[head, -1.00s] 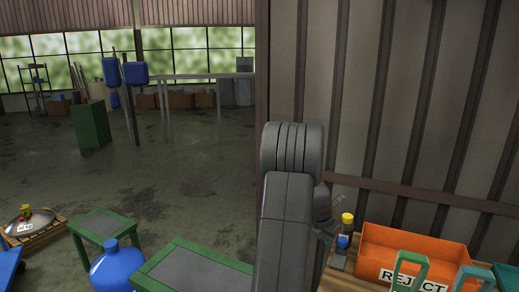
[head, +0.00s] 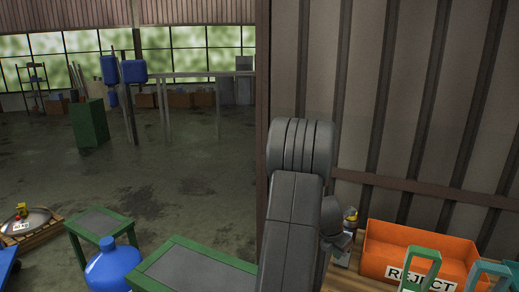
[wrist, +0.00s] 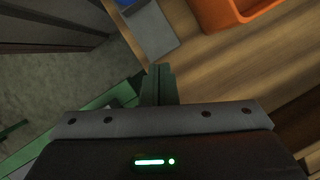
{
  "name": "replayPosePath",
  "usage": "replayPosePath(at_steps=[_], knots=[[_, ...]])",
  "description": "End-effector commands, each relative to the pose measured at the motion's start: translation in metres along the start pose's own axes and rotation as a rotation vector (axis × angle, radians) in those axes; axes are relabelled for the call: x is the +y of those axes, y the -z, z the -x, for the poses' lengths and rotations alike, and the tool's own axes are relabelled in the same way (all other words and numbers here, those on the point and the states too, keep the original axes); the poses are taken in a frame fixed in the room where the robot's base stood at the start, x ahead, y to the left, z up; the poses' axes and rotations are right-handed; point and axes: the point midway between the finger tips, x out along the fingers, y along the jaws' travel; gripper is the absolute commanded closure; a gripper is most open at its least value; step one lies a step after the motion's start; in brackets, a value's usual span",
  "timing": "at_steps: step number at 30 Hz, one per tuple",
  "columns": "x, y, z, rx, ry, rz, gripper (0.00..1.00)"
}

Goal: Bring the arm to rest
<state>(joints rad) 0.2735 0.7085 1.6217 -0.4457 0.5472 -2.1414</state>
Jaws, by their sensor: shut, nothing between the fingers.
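I cannot tell whether the gripper and bottle touch.
An orange REJECT bin (head: 415,249) stands on the bench at right, with green and teal handle-like frames before it. A grey plate (wrist: 152,30) lies near the bench edge. Green-framed tables (head: 195,268) and a blue jug (head: 113,266) stand at left.

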Motion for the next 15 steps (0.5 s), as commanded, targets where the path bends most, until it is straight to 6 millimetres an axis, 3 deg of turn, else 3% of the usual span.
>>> replayPosePath(at_steps=[5, 15], knots=[[0.001, 0.035, 0.012, -0.001, -0.002, 0.003, 1.0], [0.002, 0.033, 0.075, -0.004, -0.004, -0.001, 1.0]])
